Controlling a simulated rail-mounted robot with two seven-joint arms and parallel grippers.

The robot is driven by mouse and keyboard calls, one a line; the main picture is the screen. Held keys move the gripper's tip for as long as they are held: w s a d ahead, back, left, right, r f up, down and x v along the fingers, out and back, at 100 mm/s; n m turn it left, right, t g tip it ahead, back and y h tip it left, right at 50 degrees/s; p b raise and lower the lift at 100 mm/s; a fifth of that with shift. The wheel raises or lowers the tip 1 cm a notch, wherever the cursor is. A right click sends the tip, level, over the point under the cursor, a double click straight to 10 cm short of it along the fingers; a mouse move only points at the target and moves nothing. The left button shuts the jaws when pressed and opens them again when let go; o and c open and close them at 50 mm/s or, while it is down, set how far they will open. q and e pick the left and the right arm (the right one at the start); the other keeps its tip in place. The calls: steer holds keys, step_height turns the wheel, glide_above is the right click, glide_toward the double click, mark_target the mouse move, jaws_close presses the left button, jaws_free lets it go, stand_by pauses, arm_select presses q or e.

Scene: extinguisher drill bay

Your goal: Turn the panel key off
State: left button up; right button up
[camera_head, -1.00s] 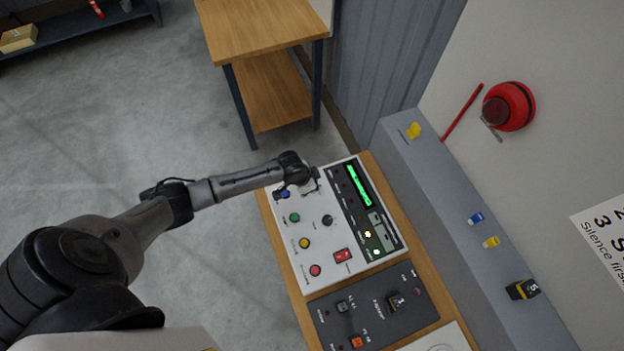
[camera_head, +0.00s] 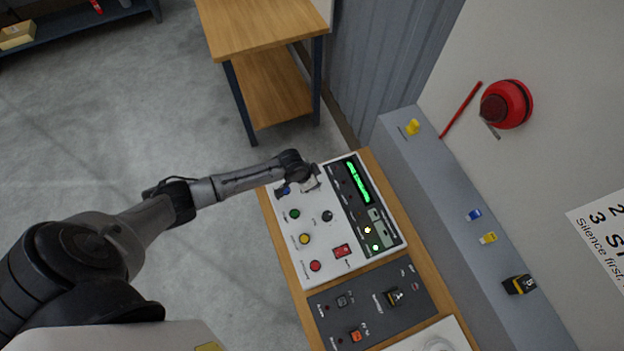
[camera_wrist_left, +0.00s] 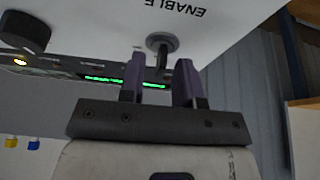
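The white control panel (camera_head: 329,271) lies on the wooden bench, with my left gripper (camera_head: 314,178) over its far left corner. In the left wrist view a grey round key switch (camera_wrist_left: 162,41) sits on the panel by the word ENABLE. A thin dark key stem reaches down from it between the two purple fingers of my left gripper (camera_wrist_left: 160,78). The fingers stand apart, with visible gaps beside the stem. In the head view the gripper hides the key, so its turn angle cannot be read. My right gripper is not in view.
A dark switch panel (camera_head: 370,307) lies nearer. A grey ledge (camera_head: 446,198) runs along the right. A wooden table (camera_head: 262,30) stands behind.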

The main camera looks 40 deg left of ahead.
arm_select(q)
steer(key=shift+s+r, duration=0.1)
steer(key=shift+r, duration=0.05)
steer(key=v, duration=1.3)
steer(key=shift+r, duration=0.25)
